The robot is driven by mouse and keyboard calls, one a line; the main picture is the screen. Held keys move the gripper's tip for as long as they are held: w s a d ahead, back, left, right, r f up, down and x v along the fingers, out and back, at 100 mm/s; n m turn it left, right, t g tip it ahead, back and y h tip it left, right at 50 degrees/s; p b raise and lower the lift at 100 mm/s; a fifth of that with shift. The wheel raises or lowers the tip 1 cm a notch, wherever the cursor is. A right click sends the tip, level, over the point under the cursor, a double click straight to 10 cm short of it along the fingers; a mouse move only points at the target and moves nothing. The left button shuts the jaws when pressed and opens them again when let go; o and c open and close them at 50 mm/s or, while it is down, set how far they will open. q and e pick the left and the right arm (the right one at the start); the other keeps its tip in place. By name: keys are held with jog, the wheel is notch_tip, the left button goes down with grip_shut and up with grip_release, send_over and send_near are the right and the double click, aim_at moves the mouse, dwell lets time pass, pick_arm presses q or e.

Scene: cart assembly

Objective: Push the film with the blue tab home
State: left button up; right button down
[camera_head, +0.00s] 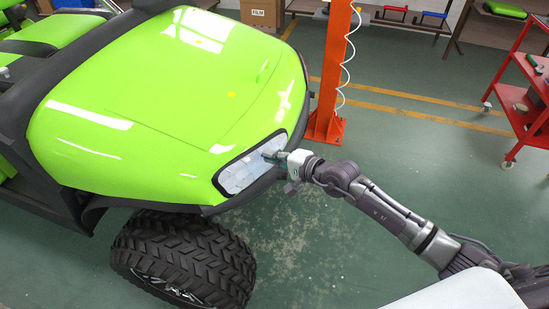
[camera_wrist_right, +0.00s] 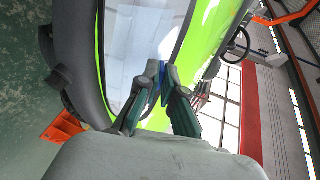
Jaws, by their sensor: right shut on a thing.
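The headlight (camera_head: 238,172) of a bright green cart (camera_head: 170,95) has a pale, glossy face in a black surround. I cannot tell film from lens on it. My right gripper (camera_head: 268,156) is at the headlight's right end, its fingertips against or very near the face. In the right wrist view, its two fingers (camera_wrist_right: 163,77) are closed together at the edge of the headlight (camera_wrist_right: 140,45). A blue tab (camera_wrist_right: 164,82) shows between them, mostly hidden by the fingers. My left gripper is not in view.
A black tyre (camera_head: 185,260) stands below the headlight. An orange post (camera_head: 333,70) with a coiled white hose rises behind the cart's nose. A red trolley (camera_head: 525,100) is at the right. The green floor between is clear.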

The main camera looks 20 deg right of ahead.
jog(key=shift+w+a, duration=0.1)
dwell(0.3)
jog(key=c, duration=1.2)
grip_release()
jog(key=shift+c, duration=0.2)
jog(key=v, duration=1.2)
jog(key=shift+f, duration=0.15)
